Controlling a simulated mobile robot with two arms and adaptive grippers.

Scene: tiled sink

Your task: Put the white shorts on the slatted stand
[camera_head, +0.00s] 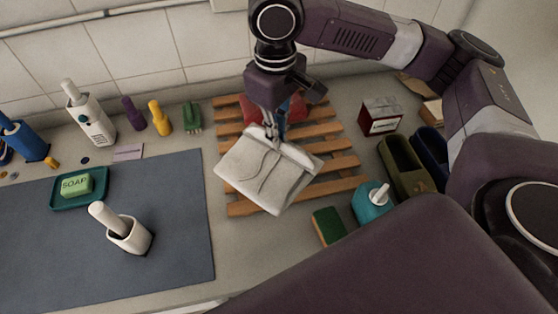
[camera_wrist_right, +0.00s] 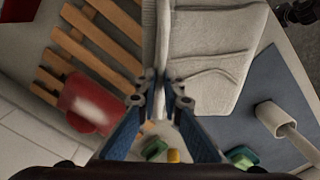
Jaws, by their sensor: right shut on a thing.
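The white shorts (camera_head: 262,172), folded into a flat bundle, hang from my right gripper (camera_head: 272,132) over the slatted stand (camera_head: 348,161). In the right wrist view the fingers of the right gripper (camera_wrist_right: 160,98) are shut on an edge of the shorts (camera_wrist_right: 215,55). In the head view the shorts cover the left and front part of the wooden slats; I cannot tell whether they touch them. The stand also shows in the right wrist view (camera_wrist_right: 107,42). My left gripper is not in view.
A red item (camera_head: 292,108) lies on the back of the stand. A sponge (camera_head: 328,226), a teal dispenser (camera_head: 373,200), an olive tray (camera_head: 402,165) and a box (camera_head: 381,116) are close on the right. A blue-grey mat (camera_head: 160,210) with a white holder (camera_head: 129,236) lies left.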

